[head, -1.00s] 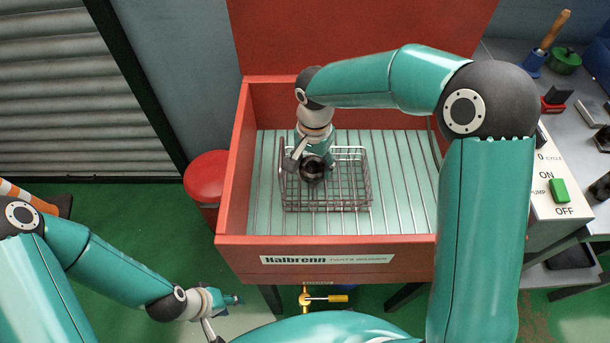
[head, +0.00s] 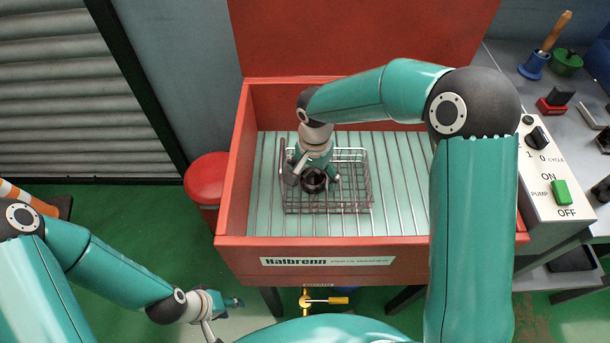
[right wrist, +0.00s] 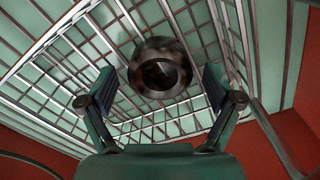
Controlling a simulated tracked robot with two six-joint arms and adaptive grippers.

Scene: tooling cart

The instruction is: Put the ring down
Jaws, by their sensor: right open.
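The ring (head: 314,187), dark and metallic, is in the wire basket (head: 345,205) in the washer. In the right wrist view the ring (right wrist: 160,50) shows between the fingers, with a gap on each side. The basket's wire mesh (right wrist: 60,70) is behind it. My right gripper (head: 314,175) is open over the ring, its fingers inside the basket; it also shows in the right wrist view (right wrist: 158,84). My left gripper (head: 234,302) is low at the left, outside the washer and away from the ring; its jaw state is unclear.
The red parts washer (head: 235,180) has high walls around the basket and a raised lid (head: 360,35). Bare slatted floor (head: 405,185) lies right of the basket. A control box (head: 548,175) stands at the right.

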